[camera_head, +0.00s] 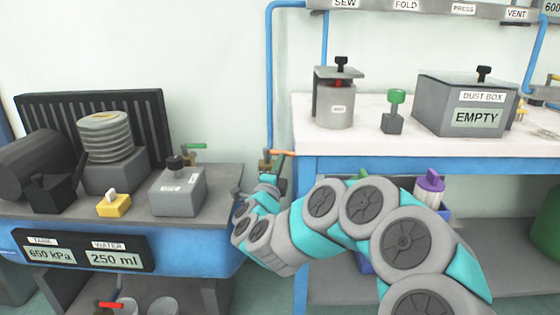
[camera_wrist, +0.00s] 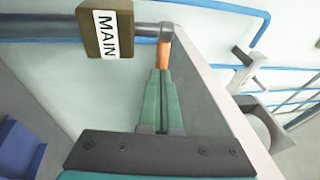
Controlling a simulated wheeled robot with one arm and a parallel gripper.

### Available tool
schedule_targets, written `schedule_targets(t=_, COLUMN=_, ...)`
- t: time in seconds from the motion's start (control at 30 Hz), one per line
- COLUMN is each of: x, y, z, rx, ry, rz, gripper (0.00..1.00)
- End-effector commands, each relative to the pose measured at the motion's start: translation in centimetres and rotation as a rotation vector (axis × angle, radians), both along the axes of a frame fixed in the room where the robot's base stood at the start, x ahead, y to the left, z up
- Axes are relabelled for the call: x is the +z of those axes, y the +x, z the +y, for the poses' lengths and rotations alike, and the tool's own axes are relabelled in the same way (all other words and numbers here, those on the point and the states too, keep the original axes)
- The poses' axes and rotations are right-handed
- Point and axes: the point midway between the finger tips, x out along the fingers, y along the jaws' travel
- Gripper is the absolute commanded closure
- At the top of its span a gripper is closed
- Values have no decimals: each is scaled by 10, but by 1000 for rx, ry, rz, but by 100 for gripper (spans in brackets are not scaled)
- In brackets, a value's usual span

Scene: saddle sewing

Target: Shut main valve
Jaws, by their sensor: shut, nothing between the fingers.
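The main valve has an orange lever handle (camera_head: 281,153) on a brass body by the blue vertical pipe, in the gap between the two benches. In the head view the lever points right, across that pipe. In the wrist view the orange handle (camera_wrist: 164,56) stands just beyond my fingertips, beside a brown tag (camera_wrist: 105,28) reading MAIN. My gripper (camera_wrist: 161,72) is shut and empty, its green fingers together and pointing at the handle. I cannot tell whether they touch it. In the head view my gripper (camera_head: 268,178) is just below the lever, partly hidden by my arm.
The white-topped bench (camera_head: 400,150) stands close on the right; its edge runs along my fingers in the wrist view. The left bench (camera_head: 215,200) carries a grey box (camera_head: 178,195), a yellow block (camera_head: 113,206) and a small green-handled valve (camera_head: 193,147). Wall lies behind.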

Motion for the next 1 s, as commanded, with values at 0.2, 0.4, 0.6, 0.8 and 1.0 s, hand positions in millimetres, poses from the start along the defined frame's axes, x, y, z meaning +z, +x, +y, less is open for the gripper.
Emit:
schedule_targets(t=0.2, x=0, y=0, z=0, rx=0, ry=0, rz=0, gripper=100)
schedule_targets(t=0.4, x=-3, y=2, z=-3, rx=-2, ry=1, rz=-1, gripper=100)
schedule_targets(t=0.6, x=-4, y=10, z=-11, rx=0, ry=1, rz=-1, gripper=100)
schedule_targets(t=0.8, x=0, y=12, z=-12, rx=1, ry=-1, rz=0, gripper=100)
schedule_targets(t=1.0, x=0, y=11, z=-12, rx=0, ry=-1, rz=0, gripper=100)
